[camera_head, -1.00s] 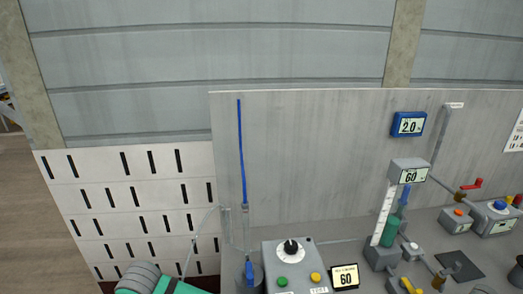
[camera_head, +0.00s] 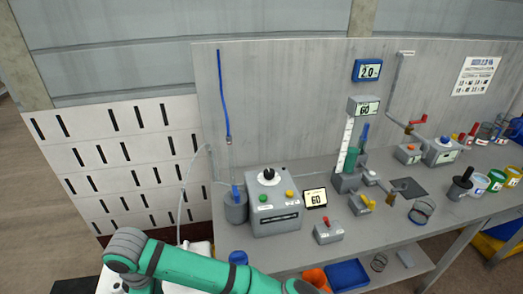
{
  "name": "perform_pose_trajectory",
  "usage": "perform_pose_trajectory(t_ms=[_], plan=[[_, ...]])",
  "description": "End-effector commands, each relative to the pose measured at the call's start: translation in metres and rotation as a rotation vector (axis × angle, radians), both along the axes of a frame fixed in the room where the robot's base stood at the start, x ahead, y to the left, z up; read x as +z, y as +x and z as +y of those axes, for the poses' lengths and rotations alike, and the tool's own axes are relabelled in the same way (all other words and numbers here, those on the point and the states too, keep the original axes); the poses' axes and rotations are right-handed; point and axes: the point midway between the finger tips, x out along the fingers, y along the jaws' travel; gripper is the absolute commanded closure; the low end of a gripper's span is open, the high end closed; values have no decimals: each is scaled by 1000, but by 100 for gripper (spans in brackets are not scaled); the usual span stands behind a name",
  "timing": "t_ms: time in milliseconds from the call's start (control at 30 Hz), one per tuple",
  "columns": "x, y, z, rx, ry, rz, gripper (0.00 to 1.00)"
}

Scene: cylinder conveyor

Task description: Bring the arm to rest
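My arm (camera_head: 200,268) is green with dark grey bands. It enters at the bottom left of the head view and stretches right along the lower edge, in front of the bench. Its far end runs out of the picture near an orange part at the bottom. My gripper does not show, so its fingers and anything in them are hidden.
The grey bench (camera_head: 300,255) carries a control box (camera_head: 275,215) with a dial, a small display (camera_head: 316,198), a measuring stand (camera_head: 347,145) and several pots at the right. A blue tray (camera_head: 347,274) sits near the arm's far end. A perforated white panel (camera_head: 125,165) stands left.

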Motion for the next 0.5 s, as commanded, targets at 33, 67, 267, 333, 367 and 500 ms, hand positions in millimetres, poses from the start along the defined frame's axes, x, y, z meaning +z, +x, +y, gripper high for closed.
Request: perform_pose_trajectory(t_ms=[33,67,267,333,367,500], plan=[[-1,-4,7,-3,23,6,57],[-2,-5,11,-6,40,9,57],[-2,-17,41,-26,153,29,57],[-2,-22,52,-37,200,38,57],[-2,-24,57,-43,221,42,57],[2,-32,82,-82,340,65,57]])
